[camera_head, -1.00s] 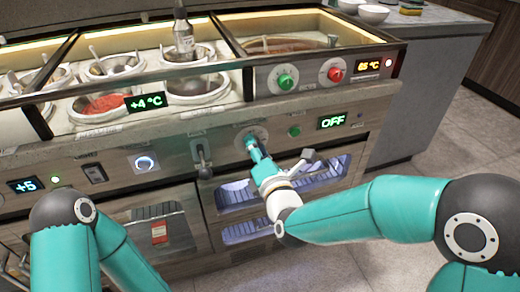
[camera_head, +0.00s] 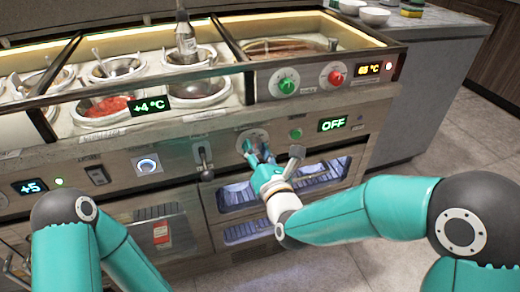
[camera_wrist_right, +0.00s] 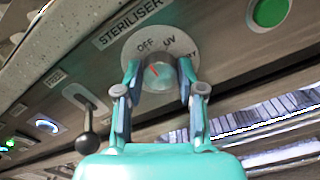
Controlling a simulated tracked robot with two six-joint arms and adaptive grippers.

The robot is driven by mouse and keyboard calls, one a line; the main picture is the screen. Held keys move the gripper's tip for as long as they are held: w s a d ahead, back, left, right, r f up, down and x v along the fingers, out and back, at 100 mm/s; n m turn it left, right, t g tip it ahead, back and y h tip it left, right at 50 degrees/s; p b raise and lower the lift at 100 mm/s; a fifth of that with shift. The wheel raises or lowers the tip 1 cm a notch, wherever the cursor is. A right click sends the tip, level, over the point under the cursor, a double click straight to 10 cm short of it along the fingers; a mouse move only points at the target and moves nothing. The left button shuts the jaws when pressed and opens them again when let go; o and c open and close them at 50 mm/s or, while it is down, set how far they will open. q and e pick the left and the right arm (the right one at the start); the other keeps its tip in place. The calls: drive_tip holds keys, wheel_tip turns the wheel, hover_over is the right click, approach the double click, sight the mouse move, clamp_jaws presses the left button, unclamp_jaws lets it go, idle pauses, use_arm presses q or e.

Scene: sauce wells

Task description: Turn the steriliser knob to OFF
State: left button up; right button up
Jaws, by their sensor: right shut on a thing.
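The steriliser knob (camera_wrist_right: 160,78) is a round teal-lit knob on a pale dial plate (camera_wrist_right: 135,50) marked OFF, UV and a third, partly hidden label. A short red mark on it points up and left, toward the OFF side. My right gripper (camera_head: 256,152) is at the dial, and in the wrist view its fingers (camera_wrist_right: 159,72) stand on both sides of the knob, shut on it. In the head view the gripper mostly hides the knob. The green display (camera_head: 332,124) beside it reads OFF. My left arm shows at the lower left, but its gripper is out of view.
A lever with a black ball (camera_wrist_right: 88,143) stands close left of the gripper in the wrist view. A green button (camera_wrist_right: 270,12) is to the right. Green (camera_head: 286,86) and red (camera_head: 335,77) knobs sit above. A lit compartment (camera_head: 320,175) lies below.

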drive_tip(key=shift+f, duration=0.25)
drive_tip(key=o, duration=1.1)
drive_tip(key=shift+o, duration=0.2)
drive_tip(key=shift+r, duration=0.1)
drive_tip(key=v, duration=0.7)
drive_tip(key=shift+s, duration=0.2)
drive_tip(key=shift+d, duration=0.2)
